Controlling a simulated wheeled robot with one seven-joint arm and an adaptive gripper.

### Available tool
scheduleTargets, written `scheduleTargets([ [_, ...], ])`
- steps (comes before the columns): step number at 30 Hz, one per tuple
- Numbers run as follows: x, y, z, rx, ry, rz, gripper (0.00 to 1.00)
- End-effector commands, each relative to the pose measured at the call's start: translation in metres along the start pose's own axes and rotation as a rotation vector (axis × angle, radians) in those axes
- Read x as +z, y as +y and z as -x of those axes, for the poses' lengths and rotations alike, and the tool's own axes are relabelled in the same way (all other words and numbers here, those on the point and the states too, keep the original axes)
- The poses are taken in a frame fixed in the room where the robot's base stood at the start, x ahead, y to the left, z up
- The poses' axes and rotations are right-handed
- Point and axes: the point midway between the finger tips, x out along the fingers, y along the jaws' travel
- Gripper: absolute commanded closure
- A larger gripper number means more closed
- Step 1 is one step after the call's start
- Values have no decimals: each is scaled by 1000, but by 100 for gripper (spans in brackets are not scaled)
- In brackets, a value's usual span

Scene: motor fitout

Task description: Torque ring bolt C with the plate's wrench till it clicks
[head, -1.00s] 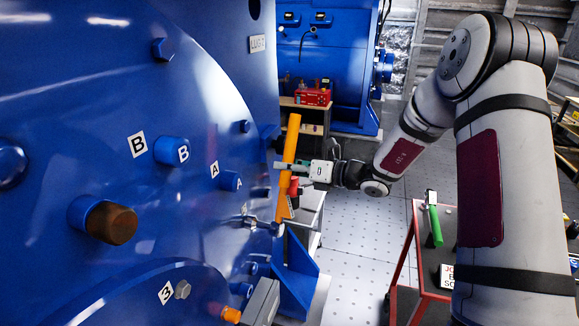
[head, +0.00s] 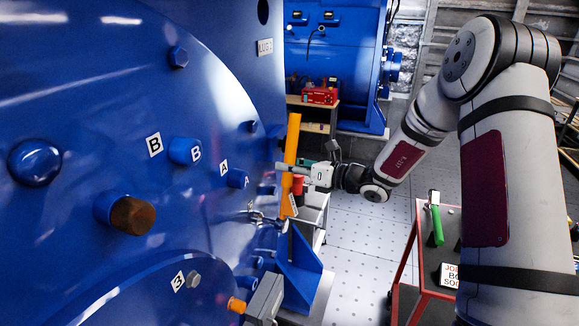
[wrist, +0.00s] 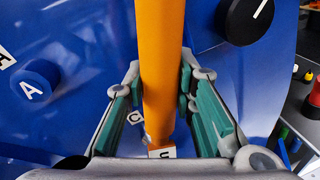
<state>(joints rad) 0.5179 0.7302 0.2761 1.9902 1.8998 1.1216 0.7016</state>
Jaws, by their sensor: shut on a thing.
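The orange wrench handle (head: 290,160) stands nearly upright beside the blue motor housing (head: 90,110). My gripper (head: 293,168) is shut on it from the right. In the wrist view the orange handle (wrist: 160,70) runs between my two teal-padded fingers (wrist: 163,108), with a small white label (wrist: 162,152) at its lower end.
Blue caps B (head: 186,151) and A (head: 238,179) and a brown-tipped stud (head: 130,215) stick out of the housing. A red cart (head: 452,225) with a green-handled tool (head: 436,222) stands at right. A red box (head: 320,95) sits on a shelf behind. The floor between is clear.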

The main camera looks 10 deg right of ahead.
Motion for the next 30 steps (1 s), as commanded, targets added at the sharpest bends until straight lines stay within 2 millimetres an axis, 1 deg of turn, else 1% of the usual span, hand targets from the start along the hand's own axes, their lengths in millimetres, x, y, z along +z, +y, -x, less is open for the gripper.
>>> scheduleTargets([
  [4, 2, -2, -1, 2, -1, -7, 100],
  [21, 0, -20, -5, 5, 22, -118, 100],
  [30, 0, -22, -5, 6, 27, -138, 100],
])
